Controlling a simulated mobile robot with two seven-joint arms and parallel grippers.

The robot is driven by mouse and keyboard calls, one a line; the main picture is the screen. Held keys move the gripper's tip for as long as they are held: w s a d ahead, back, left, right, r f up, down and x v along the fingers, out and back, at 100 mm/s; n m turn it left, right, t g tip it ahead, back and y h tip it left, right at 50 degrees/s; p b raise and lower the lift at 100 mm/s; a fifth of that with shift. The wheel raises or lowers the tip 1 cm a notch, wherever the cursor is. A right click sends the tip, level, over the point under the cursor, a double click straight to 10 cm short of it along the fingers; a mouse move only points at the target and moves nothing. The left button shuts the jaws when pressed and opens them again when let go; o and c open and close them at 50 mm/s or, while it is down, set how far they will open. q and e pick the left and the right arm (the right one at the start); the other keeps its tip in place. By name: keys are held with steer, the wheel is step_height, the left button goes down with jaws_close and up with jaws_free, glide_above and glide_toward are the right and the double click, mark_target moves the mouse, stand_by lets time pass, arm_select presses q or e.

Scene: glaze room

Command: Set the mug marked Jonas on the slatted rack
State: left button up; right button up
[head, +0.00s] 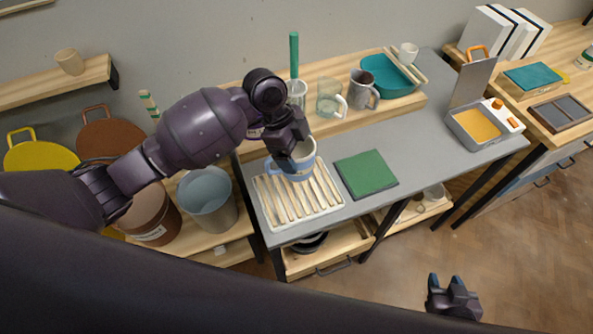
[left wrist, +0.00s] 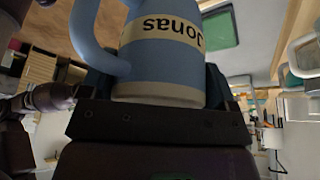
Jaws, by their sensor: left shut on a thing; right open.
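The mug marked Jonas (left wrist: 165,55) is light blue with a cream name band and shows upside down in the left wrist view. In the head view the mug (head: 303,165) is at the back part of the slatted rack (head: 307,208), partly hidden by my gripper. My left gripper (head: 292,157) is shut on the mug. I cannot tell whether the mug's base touches the slats. The rack is pale, with several slats, at the left end of the grey table. My right gripper (head: 453,290) is open and empty, low over the floor at the lower right.
A green mat (head: 366,174) lies right of the rack. A wooden shelf behind holds a glass jug (head: 330,98), a grey mug (head: 363,90) and a teal basin (head: 389,77). A grey bucket (head: 207,199) stands left. The table's middle right is clear.

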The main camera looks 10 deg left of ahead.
arm_select(q)
step_height(320, 180, down, 8)
steer(key=shift+f, duration=0.45)
arm_select(e)
steer(key=shift+r, duration=0.25)
steer(key=shift+f, duration=0.1)
arm_select(q)
steer(key=o, duration=0.9)
steer(key=shift+f, duration=0.1)
steer(key=shift+o, duration=0.2)
steer(key=v, duration=1.2)
steer(key=shift+b, duration=0.35)
arm_select(e)
steer(key=shift+w+f, duration=0.1)
steer(key=shift+w, duration=0.15)
steer(key=shift+f, duration=0.1)
